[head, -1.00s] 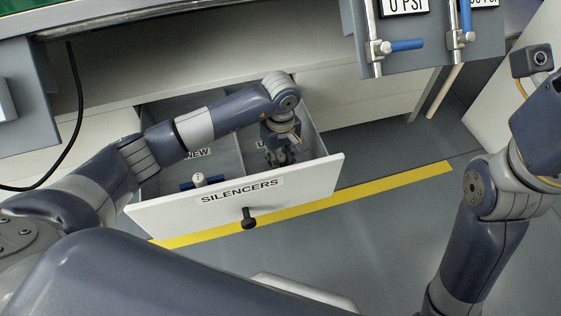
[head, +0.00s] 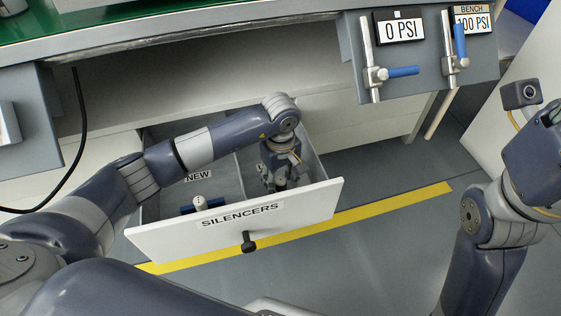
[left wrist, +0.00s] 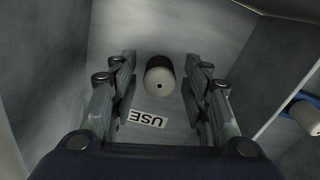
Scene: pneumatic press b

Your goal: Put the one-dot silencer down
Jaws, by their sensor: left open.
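The one-dot silencer (left wrist: 159,80) shows in the left wrist view, with a white end bearing one dark dot facing the camera and a dark body behind it. It is in the drawer compartment labelled "USE…" (left wrist: 147,119). My left gripper (left wrist: 160,70) is open, one finger on each side of the silencer, with visible gaps to both. In the head view my left gripper (head: 281,181) reaches down into the right compartment of the open SILENCERS drawer (head: 290,210). Whether the silencer rests fully on the compartment floor is hard to tell. My right gripper's fingers are out of view.
Another white-topped silencer (head: 199,203) with a blue part sits in the NEW compartment, left of the divider (left wrist: 285,112). The drawer walls close in around my left gripper. Valves with blue handles (head: 404,71) hang on a panel at upper right.

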